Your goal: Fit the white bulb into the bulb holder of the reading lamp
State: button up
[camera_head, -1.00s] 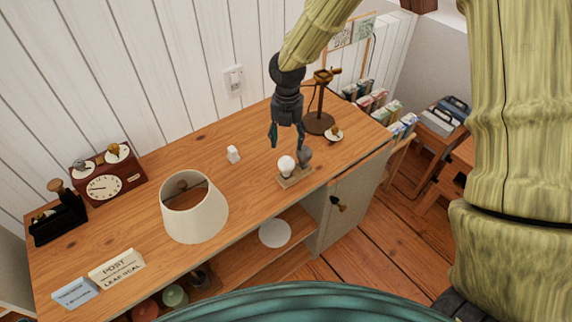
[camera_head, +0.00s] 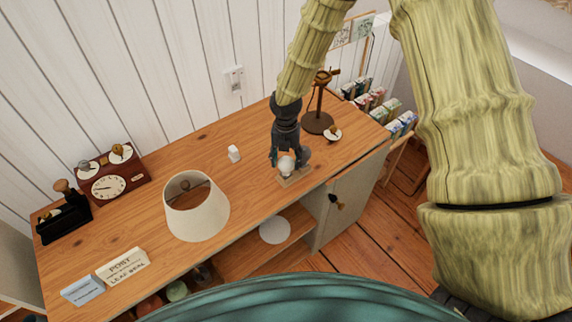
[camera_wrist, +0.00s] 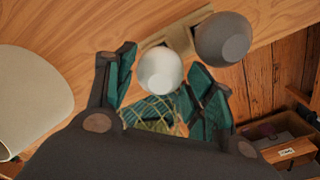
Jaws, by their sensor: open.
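The white bulb (camera_head: 287,166) stands in a small wooden block (camera_head: 296,179) near the desk's front edge. It also shows in the wrist view (camera_wrist: 160,72). A grey bulb (camera_wrist: 222,38) stands beside it on the same block. My gripper (camera_head: 287,159) is open and pointing down, with its teal-padded fingers on either side of the white bulb; I cannot tell whether they touch it. The brown reading lamp (camera_head: 317,121) stands bare behind and to the right. Its top end (camera_head: 321,76) is too small to make out the bulb holder clearly.
A cream lampshade (camera_head: 197,215) stands on the desk (camera_head: 140,215) to the left. A small white object (camera_head: 234,153) lies behind it. A small round dish with a knob (camera_head: 331,133) sits by the lamp base.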

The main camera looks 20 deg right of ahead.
jog(key=shift+f, duration=0.55)
jog(key=c, duration=0.7)
jog(key=shift+o, duration=0.2)
jog(key=shift+r, duration=0.15)
